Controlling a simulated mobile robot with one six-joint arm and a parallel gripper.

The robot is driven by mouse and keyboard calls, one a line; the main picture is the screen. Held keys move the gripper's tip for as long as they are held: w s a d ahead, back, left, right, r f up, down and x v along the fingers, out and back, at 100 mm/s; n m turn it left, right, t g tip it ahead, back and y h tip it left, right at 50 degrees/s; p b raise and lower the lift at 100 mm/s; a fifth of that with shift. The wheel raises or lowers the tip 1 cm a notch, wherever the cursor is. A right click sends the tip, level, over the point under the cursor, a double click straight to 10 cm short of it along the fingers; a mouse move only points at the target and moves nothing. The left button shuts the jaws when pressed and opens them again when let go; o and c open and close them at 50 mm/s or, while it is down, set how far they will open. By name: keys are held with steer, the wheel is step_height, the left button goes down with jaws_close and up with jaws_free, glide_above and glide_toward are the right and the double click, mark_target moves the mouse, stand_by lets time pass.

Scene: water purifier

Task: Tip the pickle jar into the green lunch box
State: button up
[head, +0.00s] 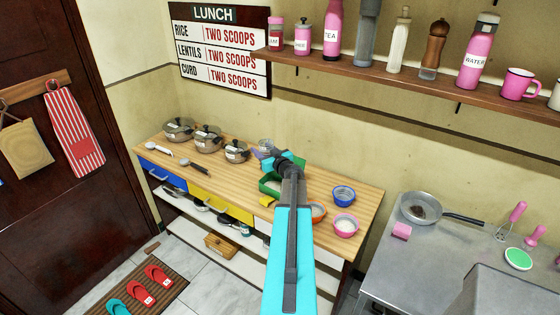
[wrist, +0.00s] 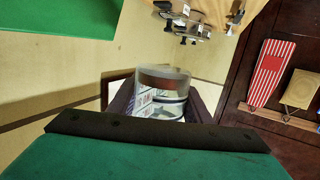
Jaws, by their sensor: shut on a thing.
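My gripper (head: 268,155) is shut on a clear glass jar (head: 265,145) with a printed label, above the wooden counter. The jar (wrist: 162,92) sits between the two dark fingers in the wrist view. I cannot tell how far it is tilted, and its contents are not clear. The green lunch box (head: 268,186) stands on the counter just below my gripper, partly hidden by my arm. A bright green surface at the top left of the wrist view looks like part of the lunch box (wrist: 60,15).
A blue bowl (head: 344,195), a pink bowl (head: 345,225) and an orange bowl (head: 318,211) stand on the right. A wall shelf (head: 420,75) with bottles runs above.

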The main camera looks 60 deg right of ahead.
steer(key=s+d+m+g+h+p, duration=0.2)
steer(key=s+d+m+g+h, duration=0.1)
steer(key=s+d, duration=1)
steer(key=shift+r+m+h, duration=0.4)
steer(key=shift+a+r+g, duration=0.1)
steer(key=shift+g, duration=0.2)
steer(key=shift+w+a+n+h, duration=0.35)
steer(key=shift+w+a+n, duration=0.1)
steer(key=shift+n, duration=0.6)
steer(key=shift+w+a+n+h, duration=0.35)
steer(key=shift+a+n, duration=0.15)
steer(key=shift+n, duration=0.5)
steer(key=shift+w+a+n+h, duration=0.3)
steer(key=shift+w+a+n, duration=0.15)
steer(key=shift+n, duration=0.6)
steer(key=shift+a+n+b, duration=0.1)
steer(key=shift+n+b, duration=0.6)
steer(key=shift+b, duration=0.25)
steer(key=shift+r, duration=0.4)
steer(key=shift+b, duration=0.4)
